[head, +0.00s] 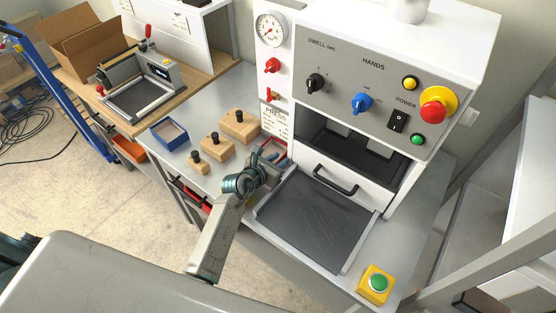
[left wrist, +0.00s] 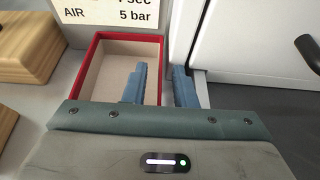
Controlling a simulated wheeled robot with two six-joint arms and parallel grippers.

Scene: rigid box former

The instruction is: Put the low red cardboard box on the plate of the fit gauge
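The low red cardboard box (left wrist: 94,65), open-topped with a pale inside, lies on the grey bench beside the press; in the head view a bit of it (head: 281,147) shows behind my gripper. My left gripper (left wrist: 160,80) is open over its right wall, one blue finger over the inside and the other outside, with a gap visible between them. In the head view my left gripper (head: 271,158) reaches in from the front. The fit gauge (head: 155,72), with a dark bare plate (head: 143,99), stands on the wooden table at upper left. My right gripper is out of view.
A blue box (head: 169,134) and wooden blocks with black knobs (head: 217,148) stand on the bench left of the red box. The white press (head: 385,75), with its dark tray (head: 318,219) out, is close on the right. A brown carton (head: 88,42) stands behind the gauge.

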